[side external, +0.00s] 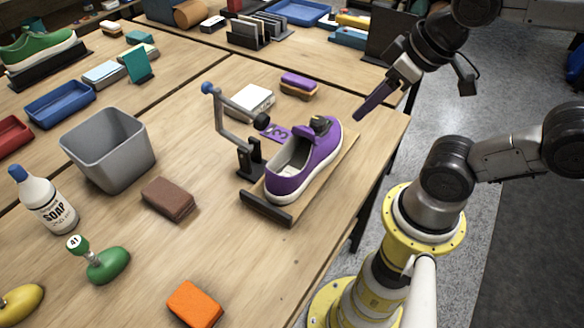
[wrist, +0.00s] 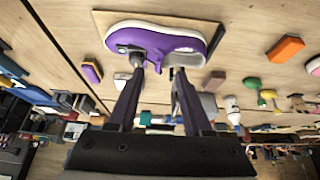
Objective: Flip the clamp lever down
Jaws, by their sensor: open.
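The clamp lever (side external: 231,131) is a grey bent arm with a blue knob (side external: 208,88) at its upper end, standing raised on a black post (side external: 249,160) beside the shoe. A black round pad (side external: 262,121) sticks out from it toward the shoe. The purple sneaker (side external: 304,167) rests on a wooden board with a black end stop. My gripper (side external: 357,117) is in the air to the right of the shoe, apart from the lever. In the wrist view, its two dark fingers (wrist: 155,72) are spread with nothing between them, and the sneaker (wrist: 160,42) lies beyond them.
A grey bin (side external: 108,145), a brown block (side external: 169,199) and a soap bottle (side external: 45,200) stand left of the clamp. A white box (side external: 250,101) and a purple-topped brush (side external: 298,85) lie behind it. An orange sponge (side external: 195,304) lies in front. The table's right edge is near the shoe.

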